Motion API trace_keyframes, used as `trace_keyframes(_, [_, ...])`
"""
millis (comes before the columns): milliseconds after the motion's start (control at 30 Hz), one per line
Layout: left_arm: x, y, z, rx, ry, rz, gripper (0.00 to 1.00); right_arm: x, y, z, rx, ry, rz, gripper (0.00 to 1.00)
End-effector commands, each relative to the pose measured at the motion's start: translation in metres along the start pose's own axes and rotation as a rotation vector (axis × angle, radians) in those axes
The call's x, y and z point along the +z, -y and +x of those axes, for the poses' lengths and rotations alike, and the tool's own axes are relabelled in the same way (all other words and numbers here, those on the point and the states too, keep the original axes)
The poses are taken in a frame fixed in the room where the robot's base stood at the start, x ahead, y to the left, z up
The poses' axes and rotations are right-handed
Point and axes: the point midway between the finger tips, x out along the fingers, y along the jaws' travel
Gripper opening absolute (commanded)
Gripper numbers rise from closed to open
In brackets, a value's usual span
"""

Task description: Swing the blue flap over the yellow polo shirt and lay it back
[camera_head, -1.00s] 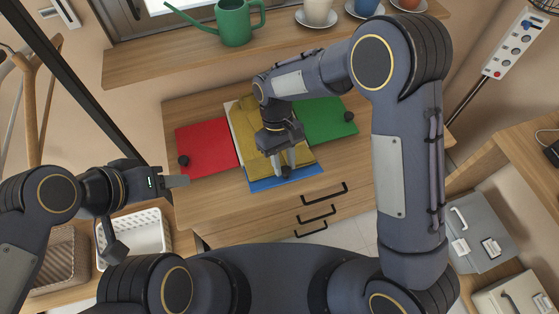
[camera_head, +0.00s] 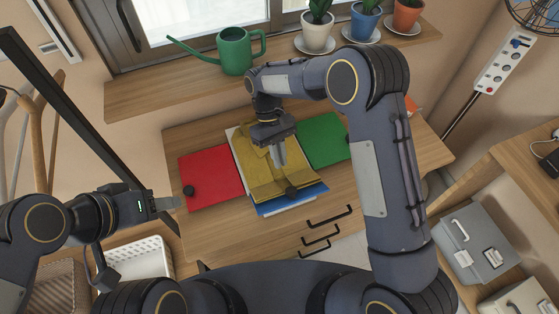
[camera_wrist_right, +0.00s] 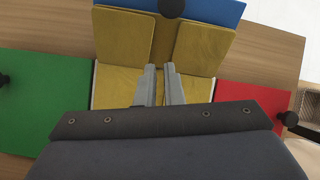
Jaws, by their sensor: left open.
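The yellow polo shirt (camera_head: 252,158) lies folded on the folding board, its side panels folded inward in the right wrist view (camera_wrist_right: 204,46). The blue flap (camera_head: 300,201) shows at the near edge of the board, with its black knob (camera_head: 291,192) beside the shirt's near end. The flap also shows at the top of the right wrist view (camera_wrist_right: 222,11). My right gripper (camera_head: 281,162) is above the shirt, empty, its fingers a small gap apart in the right wrist view (camera_wrist_right: 160,70). My left gripper (camera_head: 178,202) is open and empty, left of the board.
The red panel (camera_head: 210,178) and green panel (camera_head: 322,140) lie flat on either side of the shirt, on the wooden dresser top (camera_head: 215,225). A green watering can (camera_head: 236,58) and potted plants stand on the shelf behind. A white basket (camera_head: 140,258) is at lower left.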

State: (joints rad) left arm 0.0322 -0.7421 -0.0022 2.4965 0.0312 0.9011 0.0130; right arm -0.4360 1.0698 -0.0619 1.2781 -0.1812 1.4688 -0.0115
Motion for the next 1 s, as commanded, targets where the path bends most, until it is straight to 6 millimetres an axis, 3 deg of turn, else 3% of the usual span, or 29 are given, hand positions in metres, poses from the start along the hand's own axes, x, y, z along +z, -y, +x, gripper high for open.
trace_keyframes(67, [0.000,0.000,0.000,0.000,0.000,0.000,0.51,0.001,0.001,-0.001,-0.001,0.001,-0.002,0.19])
trace_keyframes(300, [0.000,0.000,-0.001,0.000,-0.001,0.000,0.51,0.002,0.003,-0.001,-0.003,0.003,-0.003,0.50])
trace_keyframes(667, [0.000,0.000,0.000,0.000,-0.001,0.000,0.51,0.001,0.003,-0.007,-0.004,0.002,-0.004,0.50])
trace_keyframes(1000, [0.003,0.003,0.006,0.000,-0.001,0.000,0.51,0.000,0.003,-0.061,-0.004,-0.001,-0.003,0.50])
